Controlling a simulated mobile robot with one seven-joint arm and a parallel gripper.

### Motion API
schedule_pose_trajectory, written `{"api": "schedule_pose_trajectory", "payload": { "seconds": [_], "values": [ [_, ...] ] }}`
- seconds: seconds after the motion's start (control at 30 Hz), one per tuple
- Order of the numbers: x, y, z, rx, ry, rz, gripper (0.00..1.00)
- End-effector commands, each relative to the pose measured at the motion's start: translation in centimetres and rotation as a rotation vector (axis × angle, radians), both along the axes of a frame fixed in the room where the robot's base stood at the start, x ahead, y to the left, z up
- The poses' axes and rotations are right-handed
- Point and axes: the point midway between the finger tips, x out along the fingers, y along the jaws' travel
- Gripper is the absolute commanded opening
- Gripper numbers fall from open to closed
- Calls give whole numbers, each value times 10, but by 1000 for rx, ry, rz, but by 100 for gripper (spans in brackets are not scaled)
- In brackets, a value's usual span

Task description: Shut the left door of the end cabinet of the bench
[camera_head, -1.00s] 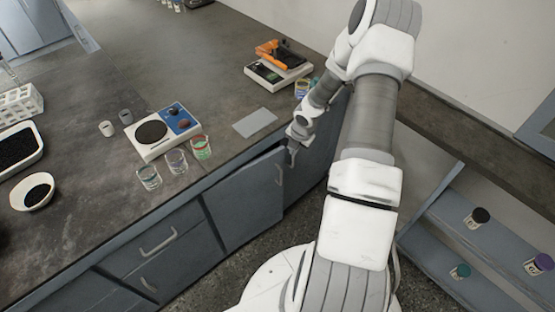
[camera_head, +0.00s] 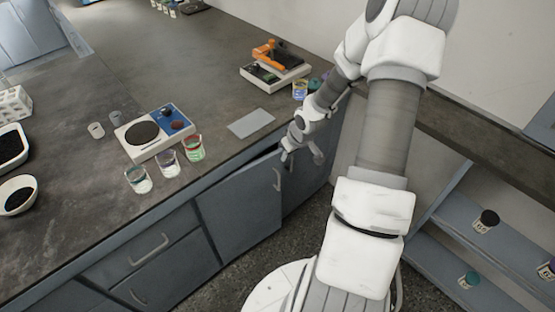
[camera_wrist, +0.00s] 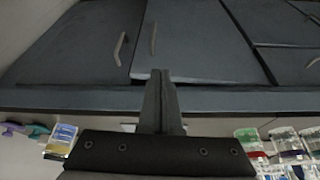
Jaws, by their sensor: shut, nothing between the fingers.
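The left door (camera_head: 240,205) of the end cabinet is blue-grey and stands slightly ajar, with a dark gap under the bench top. Its handle (camera_head: 278,178) is near its right edge. In the wrist view, which shows the bench upside down, this door (camera_wrist: 192,45) is right of centre, with its handle (camera_wrist: 153,38) beyond my fingertips. The right door (camera_wrist: 75,45) is beside it and looks closed. My gripper (camera_wrist: 160,76) is shut and empty, in front of the cabinet near the bench edge. Contact with the door cannot be told. In the head view its fingertips are hard to make out.
Glass beakers (camera_head: 167,162), a balance (camera_head: 152,134) and a grey plate (camera_head: 251,123) are on the bench top (camera_head: 215,90). An orange-topped device (camera_head: 275,62) and small jars stand near my forearm. Blue shelves (camera_head: 450,210) with jars are at the right. Some floor is clear before the cabinet.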

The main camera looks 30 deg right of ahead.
Motion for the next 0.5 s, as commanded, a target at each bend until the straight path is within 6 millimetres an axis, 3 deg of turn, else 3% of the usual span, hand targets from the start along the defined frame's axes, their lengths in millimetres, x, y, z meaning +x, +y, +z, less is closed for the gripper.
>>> {"api": "schedule_pose_trajectory", "payload": {
  "seconds": [0.5],
  "values": [
    [36, 6, -95, -1, 3, 8, 0]
  ]
}}
